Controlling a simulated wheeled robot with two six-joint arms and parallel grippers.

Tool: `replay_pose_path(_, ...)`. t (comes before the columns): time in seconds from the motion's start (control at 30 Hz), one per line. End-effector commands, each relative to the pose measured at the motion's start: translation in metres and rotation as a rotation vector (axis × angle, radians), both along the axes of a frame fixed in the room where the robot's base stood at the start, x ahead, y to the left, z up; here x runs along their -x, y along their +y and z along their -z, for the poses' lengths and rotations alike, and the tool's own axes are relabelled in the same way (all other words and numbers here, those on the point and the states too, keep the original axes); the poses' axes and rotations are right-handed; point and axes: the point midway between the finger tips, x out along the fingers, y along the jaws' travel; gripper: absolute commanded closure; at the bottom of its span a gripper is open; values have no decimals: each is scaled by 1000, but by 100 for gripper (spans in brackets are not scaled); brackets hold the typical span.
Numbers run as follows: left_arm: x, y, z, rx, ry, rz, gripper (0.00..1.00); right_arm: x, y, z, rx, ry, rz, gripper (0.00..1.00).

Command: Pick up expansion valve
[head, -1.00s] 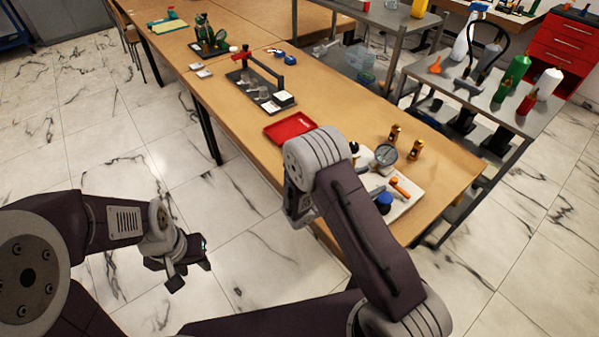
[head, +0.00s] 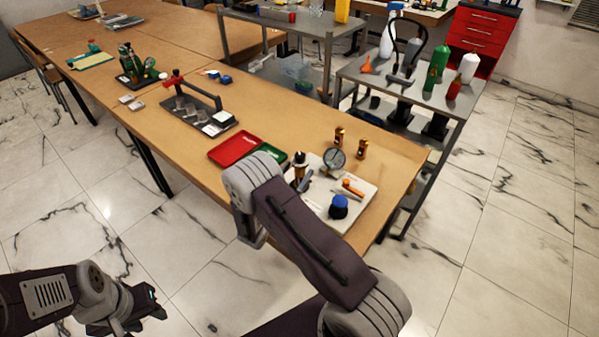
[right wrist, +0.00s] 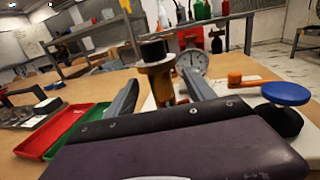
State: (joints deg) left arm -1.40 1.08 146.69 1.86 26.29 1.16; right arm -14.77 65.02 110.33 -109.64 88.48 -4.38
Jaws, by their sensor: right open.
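A brass fitting with a black cap (right wrist: 155,75), which looks like the expansion valve, stands upright between the spread fingers of my right gripper (right wrist: 160,92). The fingers are open, with gaps on both sides; its lower end is hidden behind my gripper. In the head view the fitting (head: 300,162) shows at the left edge of a white board (head: 352,222), and my right arm hides most of that gripper. Two similar brass pieces (head: 339,137) (head: 361,149) stand behind the board. My left gripper (head: 148,303) is over the floor, away from the table; its jaws are unclear.
The board bears a round gauge (head: 334,159), an orange-handled part (head: 352,187) and a blue-topped knob (head: 339,205). A red tray (head: 235,147) and a green tray (head: 268,153) lie to the left. A black rig (head: 195,112) stands farther left.

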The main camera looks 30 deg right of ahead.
Motion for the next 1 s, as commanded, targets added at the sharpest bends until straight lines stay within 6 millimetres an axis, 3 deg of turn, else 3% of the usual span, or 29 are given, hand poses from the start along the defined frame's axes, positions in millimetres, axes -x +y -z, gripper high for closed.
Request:
replay_pose_path(0.1,0,0,0,0,0,0,61,-2,-4,1,-1,0,2,37)
replay_pose_path(0.4,0,0,-3,0,0,0,61,-29,-42,6,-1,1,2,37)
replay_pose_path(0.63,0,0,-2,0,0,0,61,-30,-43,6,-1,1,1,37)
replay_pose_path(0.67,0,0,-2,0,0,0,61,-30,-43,6,-1,1,1,43)
replay_pose_path(0.87,0,0,-2,0,0,0,61,-30,-43,6,-1,1,1,98)
replay_pose_path(1.0,0,0,-3,0,0,0,61,-30,-43,6,-1,-1,1,100)
